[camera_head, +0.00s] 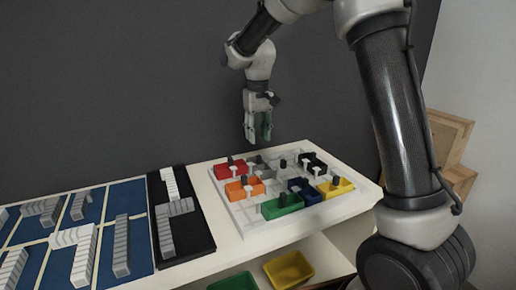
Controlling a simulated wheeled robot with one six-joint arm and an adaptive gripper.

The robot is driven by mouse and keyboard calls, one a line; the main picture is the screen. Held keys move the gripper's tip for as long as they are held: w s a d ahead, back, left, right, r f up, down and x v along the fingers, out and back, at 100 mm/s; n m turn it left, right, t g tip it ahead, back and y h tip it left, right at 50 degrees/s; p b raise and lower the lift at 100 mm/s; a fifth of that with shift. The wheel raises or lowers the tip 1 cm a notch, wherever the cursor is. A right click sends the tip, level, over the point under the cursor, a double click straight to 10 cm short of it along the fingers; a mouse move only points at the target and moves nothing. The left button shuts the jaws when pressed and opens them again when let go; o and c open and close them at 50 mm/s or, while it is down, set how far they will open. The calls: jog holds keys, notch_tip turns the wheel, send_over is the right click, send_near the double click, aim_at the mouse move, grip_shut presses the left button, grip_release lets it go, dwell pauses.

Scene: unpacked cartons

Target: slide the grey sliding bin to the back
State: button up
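A white puzzle-like tray (243,222) with a grid of tracks lies on the pale shelf top and holds several coloured bins with dark upright knobs. A small grey bin (263,168) seems to sit near the back of the tray, between the red bin (222,173) and the black bin (319,166); its outline is hard to make out. My gripper (258,139) hangs pointing down above the back edge of the tray, apart from the bins. Its two fingers are spread with a gap between them, and nothing shows in it.
An orange bin (252,191), green bin (290,208), navy bin (296,185) and yellow bin (343,190) share the tray. Left are a black board (190,240) and blue board (140,262) with grey blocks. Bins stand below; wooden crates (450,140) are at right.

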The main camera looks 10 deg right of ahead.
notch_tip(320, 180, up, 4)
jog(key=shift+r, duration=0.1)
dwell(0.4)
jog(key=s+d+r+t, duration=0.1)
jog(key=s+d, duration=0.4)
jog(key=s, duration=0.5)
jog(key=s+d+r+m+t, duration=0.1)
jog(key=s+d+t, duration=0.1)
jog(key=s+d, duration=0.4)
jog(key=s+d+r+m+t, duration=0.1)
jog(key=s+d, duration=0.5)
jog(key=s, duration=1)
jog(key=shift+s, duration=0.15)
